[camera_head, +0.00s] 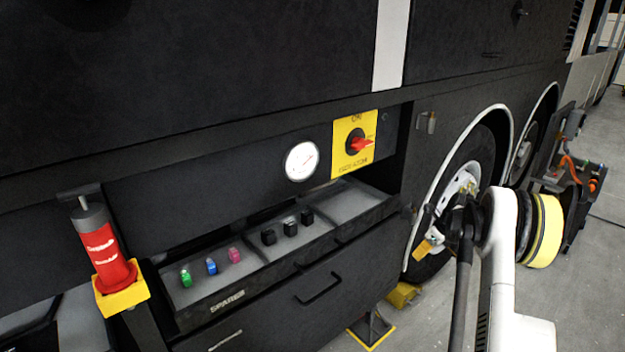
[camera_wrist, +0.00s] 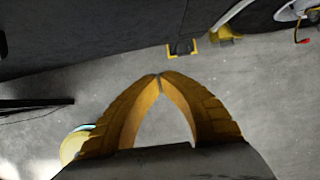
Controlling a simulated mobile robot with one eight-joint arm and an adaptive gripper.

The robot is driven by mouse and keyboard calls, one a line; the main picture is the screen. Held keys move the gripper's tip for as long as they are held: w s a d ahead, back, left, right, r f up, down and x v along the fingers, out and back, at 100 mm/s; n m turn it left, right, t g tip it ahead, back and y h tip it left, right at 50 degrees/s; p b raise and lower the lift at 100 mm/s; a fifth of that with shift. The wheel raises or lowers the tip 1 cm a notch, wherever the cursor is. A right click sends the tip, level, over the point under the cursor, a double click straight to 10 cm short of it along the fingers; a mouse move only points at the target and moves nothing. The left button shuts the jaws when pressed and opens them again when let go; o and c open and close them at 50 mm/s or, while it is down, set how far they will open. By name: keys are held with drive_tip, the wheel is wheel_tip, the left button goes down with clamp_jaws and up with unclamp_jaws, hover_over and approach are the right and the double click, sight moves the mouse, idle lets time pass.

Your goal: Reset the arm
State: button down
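My arm reaches in from the lower right in the head view, in front of the coach's wheel. My gripper (camera_head: 424,250) shows there as a small yellow-orange patch beside the wheel, to the right of the drawer unit. In the wrist view its two ridged yellow fingers (camera_wrist: 159,76) meet at the tips. Nothing shows between them; only grey floor is seen through the gap below the tips. The gripper appears apart from the coach side.
The black coach side (camera_head: 230,75) fills the left and back. A tray (camera_head: 335,237) holds several small coloured and black parts. A red switch (camera_head: 357,144) sits on a yellow plate beside a round gauge (camera_head: 301,161). A red cylinder (camera_head: 104,255) stands at left. Grey floor (camera_head: 590,290) is open at right.

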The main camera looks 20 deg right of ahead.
drive_tip(key=s+a+r+n+h, duration=0.1)
drive_tip(key=s+a+r+n, duration=0.2)
drive_tip(key=a+r+n, duration=0.6)
drive_tip(key=s+a+r+n, duration=0.4)
drive_tip(key=a+r, duration=0.9)
drive_tip(key=s+a+r+n+t+h, duration=0.15)
drive_tip(key=s+a+r+n, duration=0.35)
drive_tip(key=s+a+n, duration=0.55)
drive_tip(key=s+a+f+n, duration=0.1)
drive_tip(key=s+a+n, duration=0.2)
drive_tip(key=s, duration=0.3)
drive_tip(key=s+a+f+n+t, duration=0.1)
drive_tip(key=s+a+f+n, duration=0.1)
drive_tip(key=s+a+n, duration=0.2)
drive_tip(key=s+n, duration=0.1)
drive_tip(key=s, duration=0.2)
drive_tip(key=shift+s+f+y, duration=0.15)
drive_tip(key=shift+s+y, duration=0.1)
drive_tip(key=shift+y, duration=0.1)
drive_tip(key=shift+t, duration=0.35)
